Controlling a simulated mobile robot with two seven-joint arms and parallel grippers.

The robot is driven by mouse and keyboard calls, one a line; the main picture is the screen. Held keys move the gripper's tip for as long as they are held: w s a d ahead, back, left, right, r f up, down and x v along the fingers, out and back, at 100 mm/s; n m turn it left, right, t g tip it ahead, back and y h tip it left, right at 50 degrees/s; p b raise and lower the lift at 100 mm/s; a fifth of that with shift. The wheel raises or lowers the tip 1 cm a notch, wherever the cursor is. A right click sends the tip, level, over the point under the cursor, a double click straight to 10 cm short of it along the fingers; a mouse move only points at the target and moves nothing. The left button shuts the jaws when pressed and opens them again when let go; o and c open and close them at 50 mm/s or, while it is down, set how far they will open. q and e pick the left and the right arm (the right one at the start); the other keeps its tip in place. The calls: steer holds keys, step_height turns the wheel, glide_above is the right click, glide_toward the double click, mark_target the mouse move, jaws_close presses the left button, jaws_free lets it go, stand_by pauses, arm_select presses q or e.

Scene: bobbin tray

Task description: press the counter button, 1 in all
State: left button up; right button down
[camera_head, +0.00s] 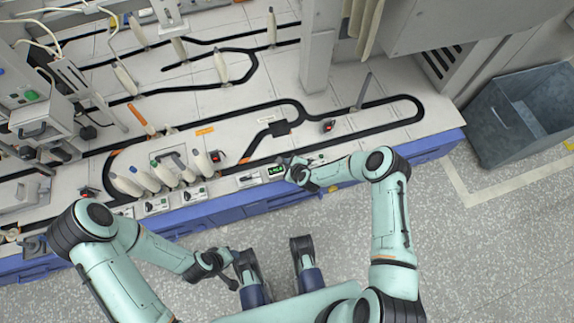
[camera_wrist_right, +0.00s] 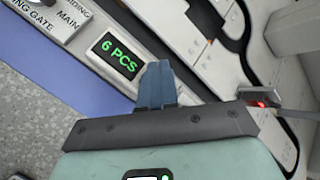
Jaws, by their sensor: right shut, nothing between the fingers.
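The counter is a small dark display (camera_head: 276,171) with green digits on the front edge of the workbench. In the right wrist view its display (camera_wrist_right: 119,55) reads "6 PCS". My right gripper (camera_head: 285,160) is at the counter, its fingers shut and empty. In the right wrist view the closed blue-grey fingers (camera_wrist_right: 157,82) are just beside the display's right end. I cannot tell whether they touch anything. No counter button shows clearly; the fingers may hide it. My left gripper (camera_head: 230,282) hangs low in front of the bench, away from the counter; its jaws are too small to read.
Control panels (camera_head: 157,205) with switches line the bench edge to the left, with several white bobbins (camera_head: 127,186) behind them. A box with a red light (camera_head: 328,126) stands behind my right gripper; it also shows in the right wrist view (camera_wrist_right: 260,102). A grey bin (camera_head: 500,125) stands at right.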

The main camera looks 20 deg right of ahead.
steer(key=shift+f, duration=0.2)
stand_by(0.7)
steer(key=shift+f+b, duration=0.25)
steer(key=shift+b, duration=0.15)
steer(key=shift+f+b, duration=0.4)
steer(key=shift+f, duration=0.1)
stand_by(0.5)
steer(key=shift+r, duration=0.15)
steer(key=shift+r+p, duration=0.6)
steer(key=shift+r, duration=0.2)
steer(key=shift+r+p, duration=1.65)
steer(key=shift+r, duration=0.85)
